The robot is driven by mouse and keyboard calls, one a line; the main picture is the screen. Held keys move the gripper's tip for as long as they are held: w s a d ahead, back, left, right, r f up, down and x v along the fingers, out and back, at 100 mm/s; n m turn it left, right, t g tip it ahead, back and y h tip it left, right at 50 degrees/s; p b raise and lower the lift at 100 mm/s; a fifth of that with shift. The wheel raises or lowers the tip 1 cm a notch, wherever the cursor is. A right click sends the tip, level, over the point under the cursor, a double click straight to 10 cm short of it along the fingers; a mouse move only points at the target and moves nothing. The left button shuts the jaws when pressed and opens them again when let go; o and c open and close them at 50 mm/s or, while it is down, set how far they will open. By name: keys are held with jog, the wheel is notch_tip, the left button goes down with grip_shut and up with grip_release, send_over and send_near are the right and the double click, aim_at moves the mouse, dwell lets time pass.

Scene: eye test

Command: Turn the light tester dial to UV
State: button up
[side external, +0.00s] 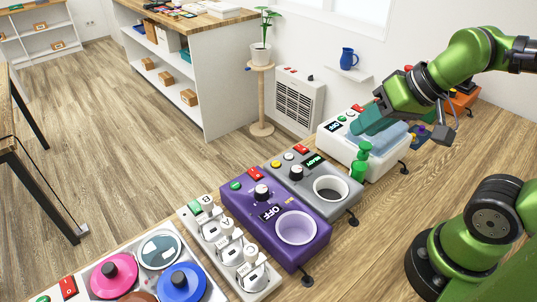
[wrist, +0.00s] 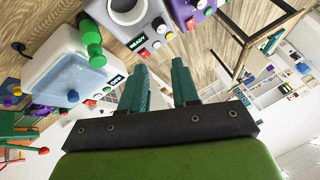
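A purple box (side external: 300,250) stands in the row on the wooden bench, with a dark dial with a pale top (side external: 262,192), a display reading OFF (side external: 271,213), a red switch (side external: 255,174), a green button and a round pale window (side external: 297,227). It looks like the light tester, but no label confirms this. Part of it shows at the top of the wrist view (wrist: 203,8). The dial's pointing direction is too small to tell. My gripper (side external: 370,120) is over the white box, away from the purple one. Its teal fingers (wrist: 162,84) are apart with nothing between them.
A grey box (side external: 318,184) with a READY display stands between the purple box and a white box (side external: 350,152) with a blue basin. A green bottle-like piece (side external: 361,160) rises beside the white box.

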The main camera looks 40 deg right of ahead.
aim_at(297, 169)
jog(key=o, duration=0.5)
jog(key=shift+n+g, duration=0.8)
jog(key=w, duration=0.2)
jog(key=w+a, duration=0.1)
jog(key=w, duration=0.1)
jog(key=shift+f, duration=0.2)
jog(key=shift+c, duration=0.2)
jog(key=w+a+f+n+g+h, duration=0.1)
jog(key=w+a+n+g, duration=0.1)
jog(key=w+n, duration=0.4)
jog(key=shift+w+g, duration=0.35)
jog(key=shift+g, duration=0.35)
jog(key=w+f+n, duration=0.1)
jog(key=f+n, duration=0.1)
jog(key=f, duration=0.3)
jog(key=f+n+g, duration=0.1)
jog(key=f+n, duration=0.2)
jog(key=f, duration=0.2)
jog(key=w+a+f+n+h, duration=0.1)
jog(key=f+n, duration=0.1)
jog(key=f, duration=0.3)
jog(key=shift+w+f+g, duration=0.35)
jog(key=shift+f+g, duration=0.05)
jog(key=c, duration=1)
